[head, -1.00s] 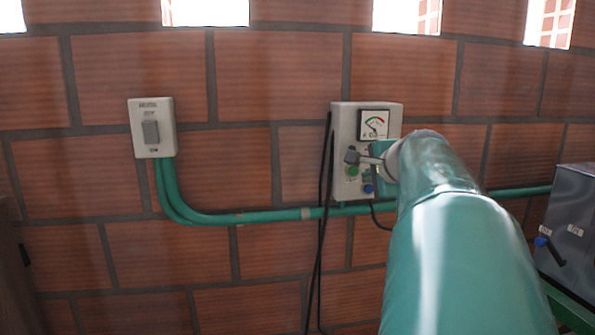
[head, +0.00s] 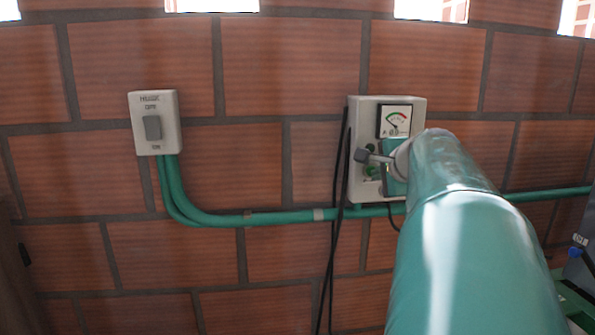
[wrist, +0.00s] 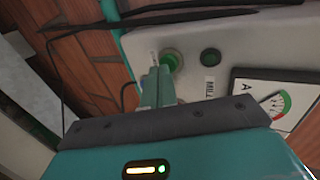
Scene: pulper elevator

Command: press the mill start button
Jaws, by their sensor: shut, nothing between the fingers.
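The mill start button looks to be the green round button (wrist: 172,60) in a green ring on the grey control box (head: 357,195). A dark round lamp (wrist: 210,57) and a "MILL" label sit beside it in the wrist view. My gripper (wrist: 159,78) has its teal fingers together, with tips close to the green button and overlapping its edge in the picture. I cannot tell whether they touch it. In the head view the green button (head: 370,171) shows beside my arm's end, which covers the box's lower right part.
A dial meter (head: 394,121) is at the box's top. A green conduit (head: 270,217) runs along the brick wall to a grey switch box (head: 155,122) at left.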

